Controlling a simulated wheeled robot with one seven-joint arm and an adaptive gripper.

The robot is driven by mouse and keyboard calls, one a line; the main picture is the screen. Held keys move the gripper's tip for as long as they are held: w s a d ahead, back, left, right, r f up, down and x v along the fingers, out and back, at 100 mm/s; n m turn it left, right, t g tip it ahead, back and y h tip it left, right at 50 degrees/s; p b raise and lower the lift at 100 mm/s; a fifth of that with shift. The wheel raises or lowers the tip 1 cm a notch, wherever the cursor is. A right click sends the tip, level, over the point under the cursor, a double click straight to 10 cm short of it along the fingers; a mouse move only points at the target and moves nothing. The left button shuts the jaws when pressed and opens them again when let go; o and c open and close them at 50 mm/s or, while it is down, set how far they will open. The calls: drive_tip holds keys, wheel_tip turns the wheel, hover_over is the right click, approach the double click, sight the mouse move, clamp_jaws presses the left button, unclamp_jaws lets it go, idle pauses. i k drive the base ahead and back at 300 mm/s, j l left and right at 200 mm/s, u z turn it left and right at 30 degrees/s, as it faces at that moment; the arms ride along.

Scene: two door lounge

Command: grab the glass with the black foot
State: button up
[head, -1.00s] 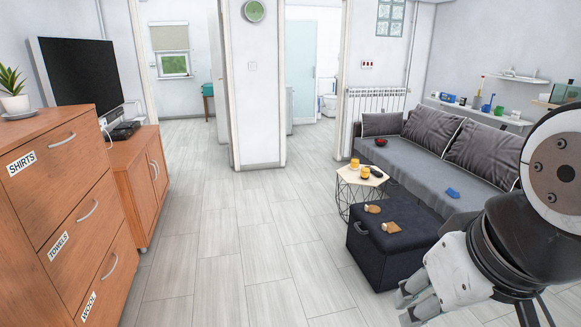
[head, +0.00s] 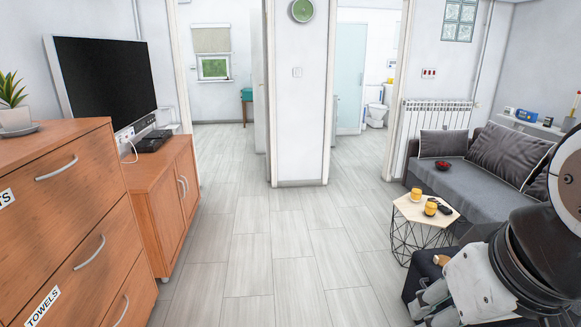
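I cannot make out a glass with a black foot in this view. Two small yellow-orange vessels (head: 430,207) stand on the low table (head: 408,211) with black wire legs; they are too small to tell what they are. My gripper (head: 428,303) is at the lower right, in front of the dark ottoman and well apart from the table. It seems to hold nothing, but its finger opening is not clear. My arm hides part of the sofa and ottoman.
A wooden dresser (head: 75,225) and TV cabinet (head: 165,195) line the left. A grey sofa (head: 470,185) stands right, with a red bowl (head: 443,165) on it. The ottoman (head: 424,268) is close by my gripper. Two doorways are ahead, and the middle floor is clear.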

sight(431, 206)
drive_tip(key=i, duration=1.95)
drive_tip(key=i+j+z, duration=0.1)
drive_tip(key=i+z, duration=0.25)
drive_tip(key=i, duration=0.25)
drive_tip(key=i+j+z, duration=0.4)
drive_tip(key=i, duration=0.2)
drive_tip(key=i+j+z, duration=0.35)
drive_tip(key=i, duration=0.2)
drive_tip(key=i+j+z, duration=0.7)
drive_tip(key=j, duration=0.2)
drive_tip(key=k, duration=0.1)
